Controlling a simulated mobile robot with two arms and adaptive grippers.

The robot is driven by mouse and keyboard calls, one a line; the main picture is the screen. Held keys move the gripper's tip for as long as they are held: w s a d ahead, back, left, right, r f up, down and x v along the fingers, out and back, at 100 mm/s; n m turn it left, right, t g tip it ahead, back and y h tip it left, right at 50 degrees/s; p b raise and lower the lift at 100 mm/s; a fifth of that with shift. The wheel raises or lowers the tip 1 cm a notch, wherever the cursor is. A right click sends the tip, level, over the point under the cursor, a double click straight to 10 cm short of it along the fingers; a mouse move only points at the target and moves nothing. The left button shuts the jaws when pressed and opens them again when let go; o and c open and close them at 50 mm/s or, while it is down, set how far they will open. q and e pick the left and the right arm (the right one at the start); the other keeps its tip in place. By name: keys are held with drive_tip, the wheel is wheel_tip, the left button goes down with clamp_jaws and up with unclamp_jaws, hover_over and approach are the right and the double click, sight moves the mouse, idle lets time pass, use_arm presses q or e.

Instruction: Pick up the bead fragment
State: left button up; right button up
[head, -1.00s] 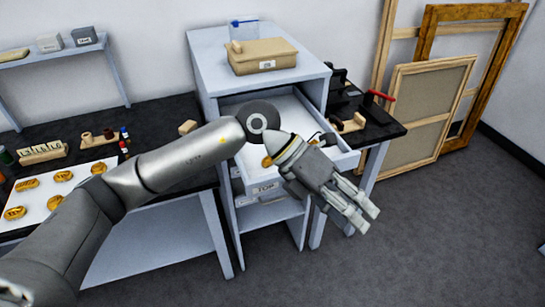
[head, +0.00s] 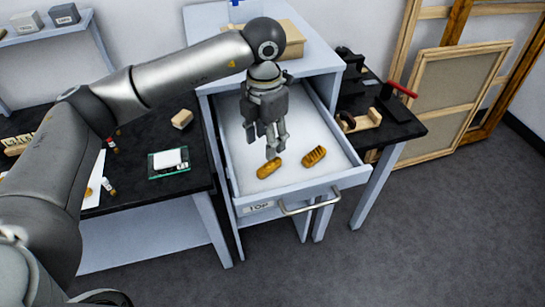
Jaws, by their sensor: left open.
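Two gold fragments lie apart on the pale floor of the open top drawer (head: 228,158). The left fragment (head: 269,168) is elongated with a bumpy surface. The right fragment (head: 314,156) has dark cross grooves. I cannot tell for sure which one is the bead fragment. My left gripper (head: 269,148) hangs over the drawer, pointing down, open and empty. Its fingertips appear just behind the left fragment in the picture; the height between them is hard to judge. My right gripper is not in view.
The drawer's front wall and handle (head: 309,206) stick out toward me. A tan box (head: 284,38) sits on the cabinet top (head: 205,20). A small scale (head: 168,163) and a tan block (head: 182,119) are on the dark left bench. Frames (head: 445,95) lean on the wall at right.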

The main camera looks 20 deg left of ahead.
sight(266, 166)
use_arm(q)
drive_tip(key=f, duration=0.1)
drive_tip(key=s+f, duration=0.1)
drive_tip(key=shift+f+p, duration=0.35)
drive_tip(key=shift+f, duration=0.05)
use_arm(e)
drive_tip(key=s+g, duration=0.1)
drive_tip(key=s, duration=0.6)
use_arm(q)
drive_tip(key=shift+w+f, duration=0.15)
drive_tip(key=shift+f, duration=0.15)
wheel_tip(266, 166, down, 4)
drive_tip(key=p, duration=0.2)
drive_tip(key=shift+p, duration=0.4)
drive_tip(key=shift+f, duration=0.5)
drive_tip(key=shift+c, duration=1.3)
drive_tip(key=c, duration=0.5)
drive_tip(key=shift+c, duration=0.7)
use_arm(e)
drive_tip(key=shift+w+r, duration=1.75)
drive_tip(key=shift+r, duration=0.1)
